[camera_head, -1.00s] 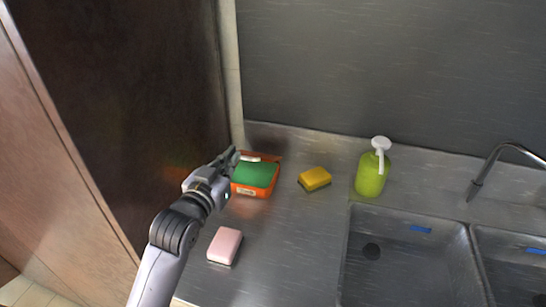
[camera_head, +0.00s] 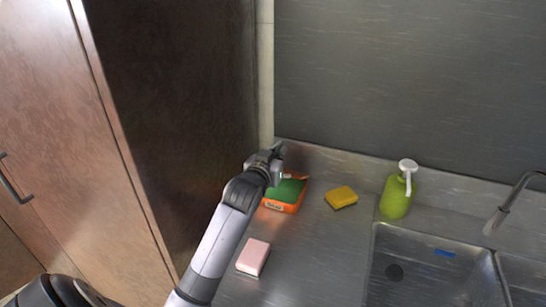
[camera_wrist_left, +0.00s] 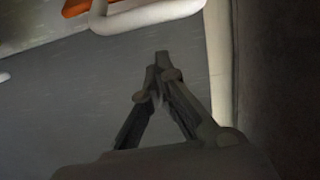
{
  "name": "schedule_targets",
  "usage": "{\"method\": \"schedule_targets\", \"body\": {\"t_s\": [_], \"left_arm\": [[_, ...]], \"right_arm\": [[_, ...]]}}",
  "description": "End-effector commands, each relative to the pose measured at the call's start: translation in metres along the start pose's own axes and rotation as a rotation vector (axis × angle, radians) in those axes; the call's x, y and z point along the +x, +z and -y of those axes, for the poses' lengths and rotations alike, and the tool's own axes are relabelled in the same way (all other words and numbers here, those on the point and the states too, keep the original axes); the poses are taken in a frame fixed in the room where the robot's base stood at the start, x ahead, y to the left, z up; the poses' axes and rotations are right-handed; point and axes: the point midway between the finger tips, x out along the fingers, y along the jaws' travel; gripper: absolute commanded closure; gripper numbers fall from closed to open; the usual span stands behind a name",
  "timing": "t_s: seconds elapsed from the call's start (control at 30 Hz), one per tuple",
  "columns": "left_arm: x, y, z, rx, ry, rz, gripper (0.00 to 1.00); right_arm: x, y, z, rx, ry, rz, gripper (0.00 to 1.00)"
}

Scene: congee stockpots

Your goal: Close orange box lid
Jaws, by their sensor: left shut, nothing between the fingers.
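The orange box (camera_head: 282,207) stands on the steel counter near the corner, with a green block (camera_head: 289,190) showing in its open top. A bit of its orange lid (camera_head: 303,181) shows at the back right edge; my arm hides the rest. My left gripper (camera_head: 279,150) is at the back left of the box, partly hidden by its own wrist. In the left wrist view its fingers (camera_wrist_left: 162,62) meet at the tips with nothing between them. An orange part (camera_wrist_left: 80,6) and a white bar (camera_wrist_left: 150,16) show at that view's top, apart from the fingertips.
A pink block (camera_head: 253,257) lies in front of the box. A yellow sponge (camera_head: 341,197) and a green pump bottle (camera_head: 396,194) stand to the right, beside the sink (camera_head: 425,268) and faucet (camera_head: 508,203). A dark panel (camera_head: 205,110) stands close on the left.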

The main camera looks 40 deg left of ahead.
Motion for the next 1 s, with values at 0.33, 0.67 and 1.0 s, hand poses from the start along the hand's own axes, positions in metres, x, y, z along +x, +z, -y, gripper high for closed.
{"method": "schedule_targets", "body": {"t_s": [0.33,0.67,1.0], "left_arm": [[-0.026,0.030,0.000,0.001,0.000,0.001,1.00],[-0.027,0.032,0.000,0.000,0.000,0.000,1.00],[-0.046,0.072,0.000,-0.001,-0.001,0.004,1.00]], "right_arm": [[-0.011,0.010,0.001,0.000,-0.002,0.017,0.82],[-0.010,-0.001,0.000,0.000,0.000,0.000,0.82],[-0.005,-0.001,0.003,0.001,-0.004,0.000,0.82]]}}
